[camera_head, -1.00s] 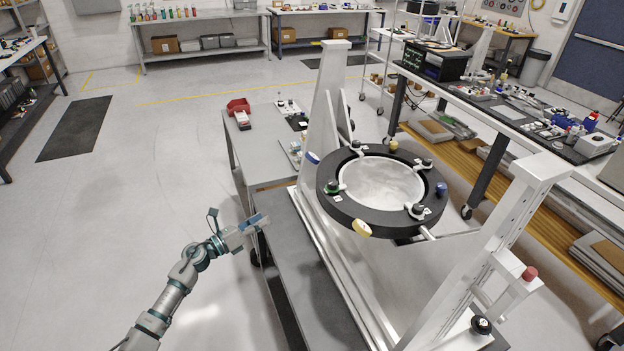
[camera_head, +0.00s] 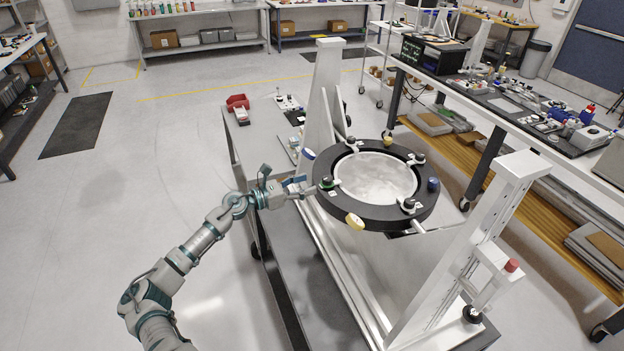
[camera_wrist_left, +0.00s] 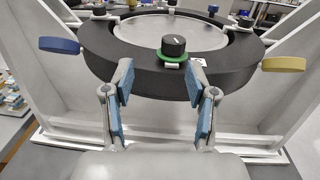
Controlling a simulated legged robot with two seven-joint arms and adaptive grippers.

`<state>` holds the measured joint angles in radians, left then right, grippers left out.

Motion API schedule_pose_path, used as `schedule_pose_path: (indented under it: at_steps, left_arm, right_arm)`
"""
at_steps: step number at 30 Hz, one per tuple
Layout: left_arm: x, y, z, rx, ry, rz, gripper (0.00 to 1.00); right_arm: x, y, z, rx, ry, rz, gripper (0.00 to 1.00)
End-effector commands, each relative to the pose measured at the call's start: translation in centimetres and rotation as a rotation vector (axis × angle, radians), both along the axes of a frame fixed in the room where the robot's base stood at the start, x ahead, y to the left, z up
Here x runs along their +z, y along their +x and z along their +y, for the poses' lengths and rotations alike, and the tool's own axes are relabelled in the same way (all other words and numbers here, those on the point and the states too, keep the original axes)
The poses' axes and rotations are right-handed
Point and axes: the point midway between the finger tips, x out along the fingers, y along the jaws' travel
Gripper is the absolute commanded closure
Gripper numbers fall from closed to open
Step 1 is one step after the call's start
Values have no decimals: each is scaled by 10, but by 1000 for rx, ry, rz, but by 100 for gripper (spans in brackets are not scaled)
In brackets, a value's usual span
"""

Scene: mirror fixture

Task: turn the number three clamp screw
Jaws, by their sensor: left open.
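A round mirror (camera_head: 375,178) sits in a black ring (camera_head: 382,218) on the white fixture. Several black clamp knobs stand on the ring. The nearest to my gripper, a black knob with a green collar (camera_head: 327,183), also shows large in the left wrist view (camera_wrist_left: 173,47). I cannot read numbers on the knobs. My left gripper (camera_head: 303,186) is open and empty at the ring's left edge. In the left wrist view its blue-padded fingers (camera_wrist_left: 161,72) are spread to either side, with the green-collared knob just beyond, between them. My right gripper is not in view.
A yellow side knob (camera_head: 354,221) and a blue one (camera_head: 433,184) stick out from the ring's edge. White uprights (camera_head: 327,95) flank the ring. The floor at left is clear.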

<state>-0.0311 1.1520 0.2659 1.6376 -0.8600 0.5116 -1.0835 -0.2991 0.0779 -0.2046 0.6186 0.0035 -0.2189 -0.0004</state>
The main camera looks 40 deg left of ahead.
Motion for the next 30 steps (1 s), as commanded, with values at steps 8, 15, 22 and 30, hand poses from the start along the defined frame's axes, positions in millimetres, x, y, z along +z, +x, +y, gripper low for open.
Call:
schedule_pose_path:
  at_steps: [8,15,22,30]
  left_arm:
    - [-1,31,0,-1,-11,-4,43]
    - [-9,40,5,-3,-18,0,43]
    - [-5,40,-3,1,-10,0,43]
    - [-2,41,-8,0,-5,-1,100]
  right_arm:
    - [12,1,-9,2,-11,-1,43]
    - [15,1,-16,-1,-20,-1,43]
    - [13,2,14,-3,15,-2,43]
    - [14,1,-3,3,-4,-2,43]
